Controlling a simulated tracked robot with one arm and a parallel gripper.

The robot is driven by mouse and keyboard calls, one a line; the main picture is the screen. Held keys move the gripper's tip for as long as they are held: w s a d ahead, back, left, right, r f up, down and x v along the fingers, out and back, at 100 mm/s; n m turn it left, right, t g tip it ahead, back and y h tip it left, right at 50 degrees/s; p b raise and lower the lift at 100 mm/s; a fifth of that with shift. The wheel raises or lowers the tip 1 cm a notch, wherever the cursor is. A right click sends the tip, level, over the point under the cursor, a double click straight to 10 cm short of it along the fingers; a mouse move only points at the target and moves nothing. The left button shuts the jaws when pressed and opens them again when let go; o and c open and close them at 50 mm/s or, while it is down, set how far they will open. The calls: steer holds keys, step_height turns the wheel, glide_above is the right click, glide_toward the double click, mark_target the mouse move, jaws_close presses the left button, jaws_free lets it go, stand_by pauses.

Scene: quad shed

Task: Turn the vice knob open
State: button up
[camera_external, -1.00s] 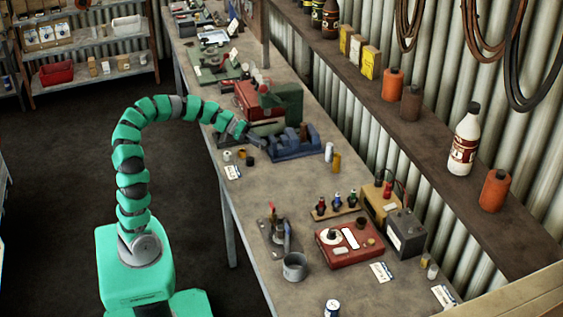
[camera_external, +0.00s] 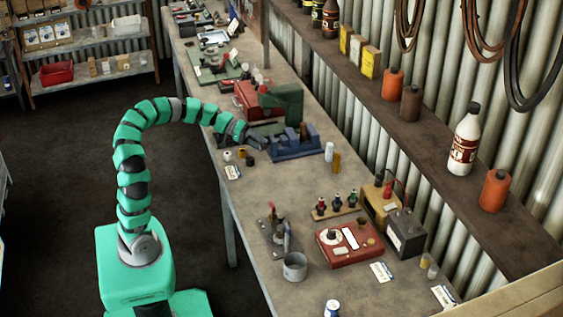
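A blue vice (camera_external: 293,148) sits on the workbench (camera_external: 190,88), a little left of the bench's middle. My gripper (camera_external: 262,143) is at the left end of the vice, pointing right and down toward it. The vice knob cannot be made out; my gripper and wrist cover that end. Whether the fingers touch the knob or are around it cannot be told. The fingers are too small and dark to show whether they are open or shut.
A red toolbox (camera_external: 254,98) and a green machine (camera_external: 284,107) stand just behind the vice. Small jars (camera_external: 241,155) and a white card (camera_external: 233,172) lie in front, left. A white can (camera_external: 329,151) and yellow cylinder (camera_external: 336,163) stand right.

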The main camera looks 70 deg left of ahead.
steer(key=p+v, duration=0.2)
steer(key=v, duration=1.2)
steer(key=shift+w+d, duration=0.1)
steer(key=shift+w+d+r+m+g+y+p, duration=2.5)
steer(key=shift+w+d+r+g+y+p, duration=0.4)
steer(key=shift+d+r+y+p, duration=1.5)
steer(key=shift+h, duration=0.4)
steer(key=x, duration=1.4)
steer(key=shift+s+a+f, duration=0.1)
steer(key=shift+s+a, duration=0.1)
steer(key=shift+a, duration=0.05)
